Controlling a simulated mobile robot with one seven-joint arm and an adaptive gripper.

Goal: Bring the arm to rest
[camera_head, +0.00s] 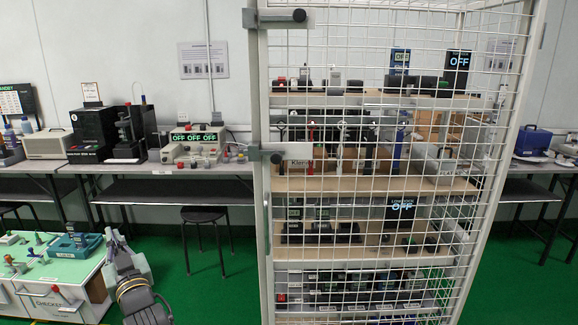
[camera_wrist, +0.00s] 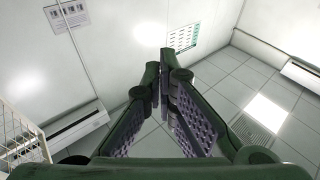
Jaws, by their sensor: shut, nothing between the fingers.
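My gripper (camera_wrist: 164,85) fills the lower middle of the wrist view. Its two dark green fingers with ridged purple-grey inner pads come together at the tips, with nothing between them. The wrist camera looks past the fingers at the white wall and the tiled ceiling. The fingertips cannot be made out clearly there. The arm appears clear of the objects on the bench.
A white wire cage (camera_head: 380,200) with shelves of testers stands at centre right. Long tables (camera_head: 180,188) with instruments line the back wall. A black stool (camera_head: 203,214) stands under one. The low bench at lower left carries small parts and a teal tester (camera_head: 75,245). Green floor (camera_head: 205,290) is free between.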

